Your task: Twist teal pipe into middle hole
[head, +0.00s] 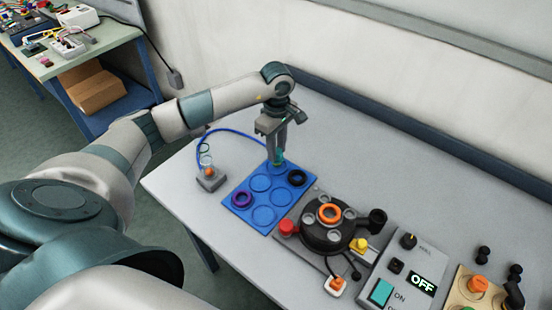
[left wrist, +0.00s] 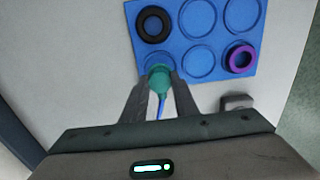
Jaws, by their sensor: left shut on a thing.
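The teal pipe (left wrist: 160,76) is between the fingertips of my left gripper (left wrist: 159,92), which is shut on it. In the head view my left gripper (head: 278,140) points down over the far corner of the blue tray (head: 249,176), with a bit of the teal pipe (head: 279,160) below the fingers. I cannot tell whether the pipe touches the tray. The black round base (head: 322,238) has several grey holes around an orange ring (head: 330,213). It stands right of the tray, apart from my gripper. My right gripper is not in view.
A black ring (head: 298,178) and a purple ring (head: 242,199) lie on the tray. A small grey box (head: 211,178) with a blue cable stands left of it. A control panel (head: 402,278) reading OFF is at the right. The table's far side is clear.

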